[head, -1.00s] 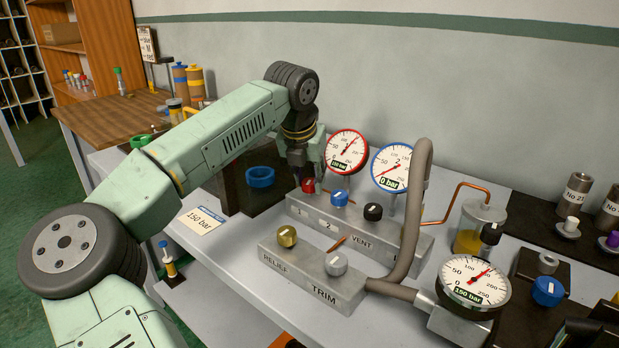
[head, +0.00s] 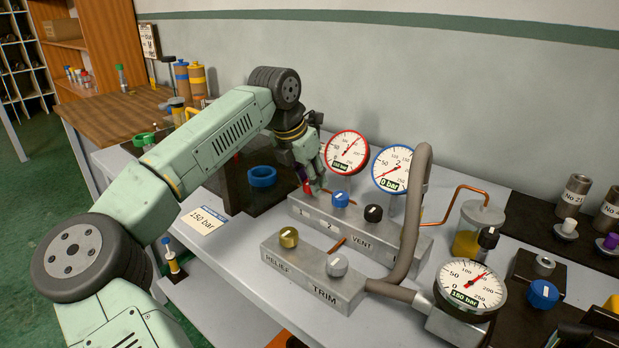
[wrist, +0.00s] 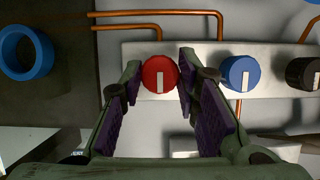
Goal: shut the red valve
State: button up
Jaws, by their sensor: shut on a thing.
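The red valve (wrist: 160,74) is a round red knob with a white pointer mark, leftmost on the upper grey block (head: 355,226), over number 1. My gripper (wrist: 163,85) is around it, one purple-padded finger on each side, and shut on it. In the wrist view its mark runs up and down the picture, like that of the blue knob (wrist: 240,73) beside it. In the head view my gripper (head: 307,180) covers most of the red knob. The red-rimmed gauge (head: 347,152) stands behind; its digital reading is too small to be sure of.
The blue knob and a black knob (head: 373,213) sit close to the right. A blue-rimmed gauge (head: 391,168) reads 0 bar. A grey hose (head: 412,215) arches over the block's right end. A blue ring (head: 262,177) lies left. Brass and grey knobs stand in front.

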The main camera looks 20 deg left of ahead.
jog(key=o, duration=1.2)
jog(key=shift+c, duration=0.2)
jog(key=v, duration=1.2)
